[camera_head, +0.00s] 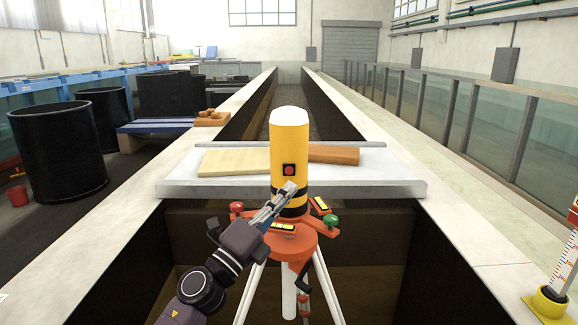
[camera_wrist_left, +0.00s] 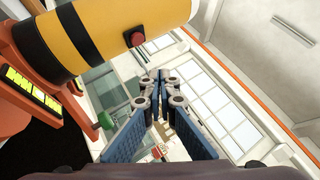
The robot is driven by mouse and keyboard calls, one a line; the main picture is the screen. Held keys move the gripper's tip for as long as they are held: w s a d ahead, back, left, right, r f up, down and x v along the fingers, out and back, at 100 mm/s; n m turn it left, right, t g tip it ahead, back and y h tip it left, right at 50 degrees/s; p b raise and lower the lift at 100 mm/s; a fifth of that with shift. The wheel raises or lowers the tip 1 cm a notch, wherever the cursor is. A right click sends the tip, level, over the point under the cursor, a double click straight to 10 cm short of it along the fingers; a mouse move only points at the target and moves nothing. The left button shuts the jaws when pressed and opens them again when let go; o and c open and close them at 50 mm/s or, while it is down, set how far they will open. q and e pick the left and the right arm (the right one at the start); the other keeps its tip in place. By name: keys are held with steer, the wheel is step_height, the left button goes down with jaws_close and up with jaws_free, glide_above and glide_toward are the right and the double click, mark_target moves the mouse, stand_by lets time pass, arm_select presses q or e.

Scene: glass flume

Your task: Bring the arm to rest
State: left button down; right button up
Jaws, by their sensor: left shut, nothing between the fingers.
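My left arm comes in from the lower left in the head view. Its gripper (camera_head: 284,192) is shut and empty, in front of a yellow cylinder (camera_head: 289,140) with black bands, a white top and a red button (camera_head: 289,170). In the left wrist view the fingertips (camera_wrist_left: 158,82) meet with nothing between them, and the yellow cylinder (camera_wrist_left: 120,30) lies above and to the left. I cannot tell whether the fingers touch it. The cylinder stands upright on an orange tripod head (camera_head: 285,240) with white legs. My right gripper is not in view.
A white board (camera_head: 400,175) spans the channel behind the cylinder, bearing a pale wooden slab (camera_head: 235,162) and an orange-brown block (camera_head: 333,154). Black tubs (camera_head: 60,145) stand at left. A red-white staff (camera_head: 562,265) on a yellow base stands at lower right.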

arm_select(q)
steer(key=shift+s, duration=0.25)
